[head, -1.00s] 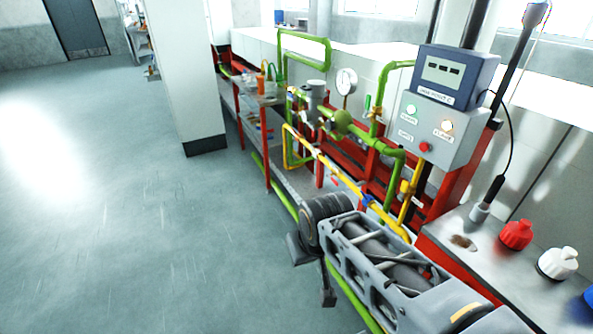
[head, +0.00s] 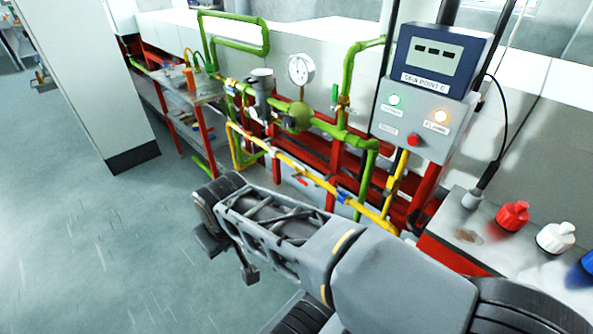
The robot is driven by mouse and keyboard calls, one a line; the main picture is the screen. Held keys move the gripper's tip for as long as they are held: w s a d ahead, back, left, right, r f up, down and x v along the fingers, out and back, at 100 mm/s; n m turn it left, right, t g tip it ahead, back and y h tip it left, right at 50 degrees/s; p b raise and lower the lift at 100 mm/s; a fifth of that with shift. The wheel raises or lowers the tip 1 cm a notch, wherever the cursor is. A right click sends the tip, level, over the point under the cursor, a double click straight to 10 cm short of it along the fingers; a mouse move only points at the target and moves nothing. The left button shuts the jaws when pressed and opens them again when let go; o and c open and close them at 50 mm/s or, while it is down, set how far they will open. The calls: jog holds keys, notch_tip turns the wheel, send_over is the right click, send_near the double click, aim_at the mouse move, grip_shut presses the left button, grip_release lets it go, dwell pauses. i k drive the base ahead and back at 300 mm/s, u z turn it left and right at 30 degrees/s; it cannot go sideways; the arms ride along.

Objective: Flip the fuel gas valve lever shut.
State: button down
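A yellow pipe (head: 285,160) runs low along the red frame, in front of green pipes. A small red handle (head: 302,181) shows just below it, and a blue part (head: 343,196) sits farther right on it. I cannot tell for sure which of these is the fuel gas valve lever; no label there is readable. My gripper (head: 229,257) is at the far left end of my arm, over the floor in front of the pipes and apart from them. Its dark end parts show, but its opening is unclear. My arm hides the lower pipework.
A control box (head: 425,120) with lamps, a red button and a display stands right of the pipes. A steel bench (head: 480,237) with red, white and blue knobs is at lower right. A white pillar (head: 100,85) stands at left. Floor (head: 90,250) is clear at lower left.

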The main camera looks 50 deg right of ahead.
aim_at(294, 176)
jog(key=z, duration=0.65)
jog(key=i, duration=0.9)
jog(key=z, duration=0.85)
